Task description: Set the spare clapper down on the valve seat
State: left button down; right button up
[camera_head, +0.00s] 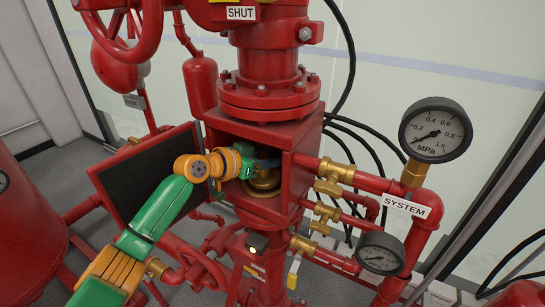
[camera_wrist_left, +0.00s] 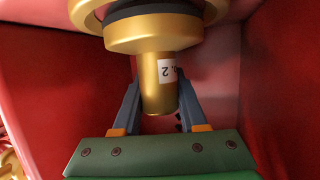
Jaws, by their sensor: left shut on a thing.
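The spare clapper (camera_wrist_left: 153,38) is a brass piece with a stem that carries a white label. In the left wrist view my left gripper (camera_wrist_left: 160,90) has its blue-grey fingers on both sides of this stem and is shut on it. In the head view my left gripper (camera_head: 264,170) reaches into the open red valve box (camera_head: 296,190). Brass parts (camera_head: 264,184) show just below its fingers, where the seat is. A black ring (camera_wrist_left: 150,10) and more brass lie past the clapper's flange. I cannot tell whether clapper and seat touch. My right gripper is not in view.
The box's door (camera_head: 145,178) stands open at the left. Its red walls (camera_wrist_left: 275,80) are close on both sides of the gripper. Brass-fitted pipes and a pressure gauge (camera_head: 435,130) stand at the right. A handwheel (camera_head: 195,272) is below.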

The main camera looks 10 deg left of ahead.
pick_arm(q)
jog(key=shift+f, duration=0.15)
jog(key=shift+c, duration=1.8)
grip_release()
jog(key=shift+s, duration=0.1)
jog(key=shift+s+a+r+p, duration=0.2)
jog(key=shift+a+r+p, duration=0.05)
jog(key=shift+p, duration=0.15)
jog(key=p+v, duration=0.2)
jog(key=v, duration=0.3)
jog(key=shift+s+a+p, duration=0.2)
jog(key=shift+s+p, duration=0.1)
jog(key=shift+p, duration=0.1)
jog(key=shift+s+a+r, duration=0.1)
jog(key=shift+s+a, duration=0.2)
jog(key=shift+s, duration=0.35)
jog(key=s+a, duration=0.3)
jog(key=s, duration=0.5)
jog(key=shift+s, duration=0.3)
